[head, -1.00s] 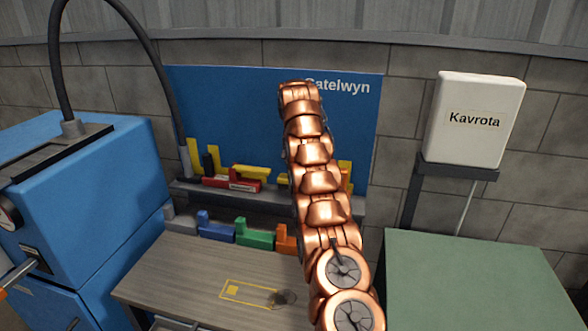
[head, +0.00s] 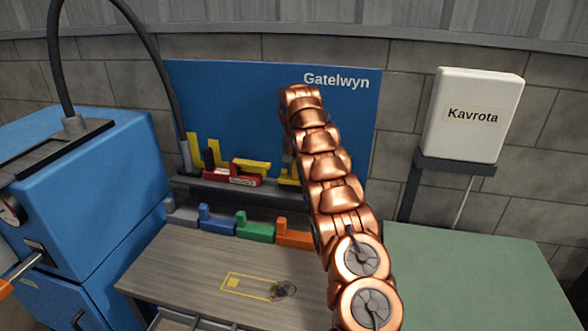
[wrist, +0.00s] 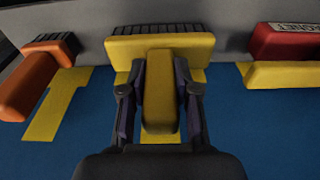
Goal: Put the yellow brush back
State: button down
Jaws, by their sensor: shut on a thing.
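The yellow brush (wrist: 160,48) is in the wrist view, its wide head with dark bristles toward the top of the picture and its handle toward me. My gripper (wrist: 160,105) is shut on the handle, one finger on each side. Behind it on the blue board (wrist: 225,125) a yellow painted shape (wrist: 200,77) shows partly around the handle. Whether the brush touches the board or shelf I cannot tell.
An orange brush (wrist: 35,80) is on the left there. A yellow outline (head: 245,287) marks the bench.

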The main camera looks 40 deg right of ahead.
jog(key=shift+d+f, duration=0.1)
jog(key=shift+f, duration=0.1)
jog(key=shift+f, duration=0.2)
jog(key=c, duration=0.8)
grip_release()
jog(key=shift+c, duration=0.2)
jog(key=shift+r, duration=0.15)
